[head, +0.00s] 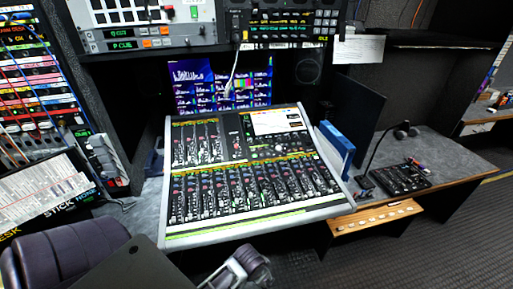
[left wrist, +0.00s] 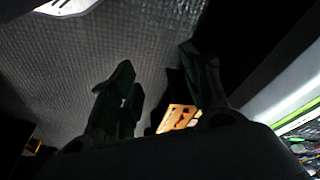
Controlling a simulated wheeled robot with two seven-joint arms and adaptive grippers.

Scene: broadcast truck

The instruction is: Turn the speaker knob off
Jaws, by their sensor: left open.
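A dark round speaker (head: 308,70) sits in the rack to the right of the screen. No speaker knob can be told apart at this size. The mixing console (head: 345,203) has many small knobs and faders, and its edge also shows at the right of the left wrist view (left wrist: 290,105). My right gripper is not in view.
A wooden panel (head: 375,216) with small round controls lies right of the console and shows in the left wrist view (left wrist: 177,118). A black keypad box (head: 400,178) with a gooseneck microphone stands on the desk. A purple chair (head: 65,250) is front left. Carpeted floor is clear at right.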

